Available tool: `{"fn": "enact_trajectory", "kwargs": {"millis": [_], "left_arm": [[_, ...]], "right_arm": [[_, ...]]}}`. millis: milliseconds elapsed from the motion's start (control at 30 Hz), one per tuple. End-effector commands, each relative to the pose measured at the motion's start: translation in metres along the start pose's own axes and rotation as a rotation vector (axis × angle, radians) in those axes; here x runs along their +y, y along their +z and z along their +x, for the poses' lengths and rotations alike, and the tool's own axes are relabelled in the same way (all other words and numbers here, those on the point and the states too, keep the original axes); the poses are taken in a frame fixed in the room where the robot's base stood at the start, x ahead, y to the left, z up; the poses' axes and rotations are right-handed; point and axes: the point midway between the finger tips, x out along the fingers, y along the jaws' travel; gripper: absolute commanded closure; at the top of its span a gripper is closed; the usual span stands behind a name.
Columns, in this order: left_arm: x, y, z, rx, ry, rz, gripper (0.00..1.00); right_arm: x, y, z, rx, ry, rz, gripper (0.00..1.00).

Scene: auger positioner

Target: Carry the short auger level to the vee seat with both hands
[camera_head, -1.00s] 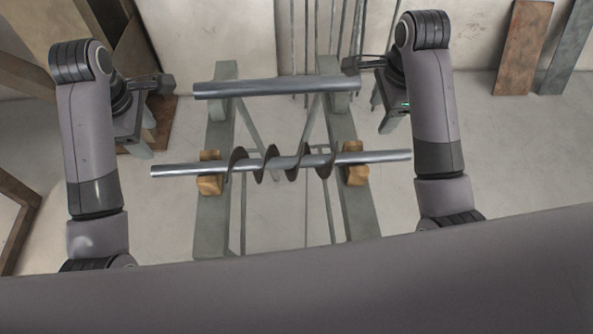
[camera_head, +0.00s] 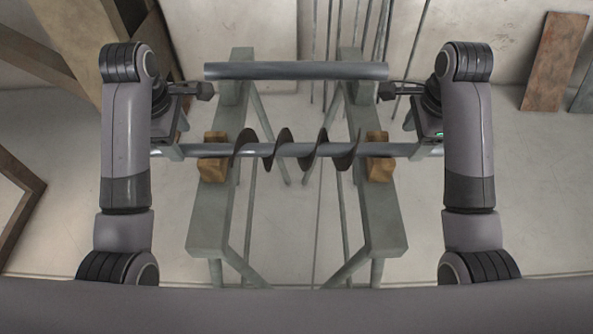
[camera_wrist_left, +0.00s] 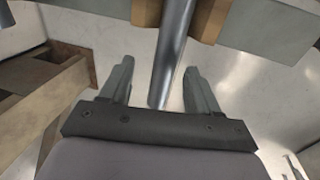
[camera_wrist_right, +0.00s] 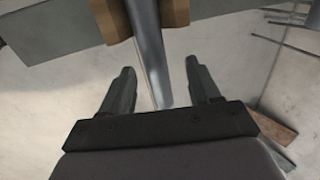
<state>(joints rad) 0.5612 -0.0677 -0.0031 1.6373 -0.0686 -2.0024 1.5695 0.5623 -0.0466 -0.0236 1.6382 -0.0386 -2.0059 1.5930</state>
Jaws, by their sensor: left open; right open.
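The short auger (camera_head: 300,150), a steel shaft with dark spiral flights, lies level across two wooden blocks (camera_head: 213,168) (camera_head: 379,168) on the grey stand. Whether these blocks have vee notches, I cannot tell. My left gripper (camera_wrist_left: 158,72) is open, with the auger's left shaft end (camera_wrist_left: 170,60) between its fingers as seen in the left wrist view. My right gripper (camera_wrist_right: 159,68) is open, with the right shaft end (camera_wrist_right: 150,60) between its fingers as seen in the right wrist view. Neither gripper visibly touches the shaft. In the head view my arms partly hide both shaft ends.
A thicker plain bar or pipe (camera_head: 296,71) lies across the far end of the stand. The stand's two grey rails (camera_head: 208,225) (camera_head: 380,225) run towards me. Thin rods and a rusty plate (camera_head: 553,62) lean at the back wall. Wooden frames stand at left.

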Motion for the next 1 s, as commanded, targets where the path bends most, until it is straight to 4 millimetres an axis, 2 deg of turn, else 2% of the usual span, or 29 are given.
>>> {"fn": "enact_trajectory", "kwargs": {"millis": [33,300,1000], "left_arm": [[-0.003,0.000,0.013,0.000,0.000,0.000,0.38],[-0.008,0.000,0.038,0.000,0.000,0.000,0.38],[-0.007,0.000,0.037,0.000,0.000,0.000,0.38]], "right_arm": [[0.003,0.000,0.013,0.000,0.000,0.000,0.38],[0.007,0.000,0.038,0.000,0.000,0.000,0.38],[0.007,0.000,0.037,0.000,0.000,0.000,0.38]]}}
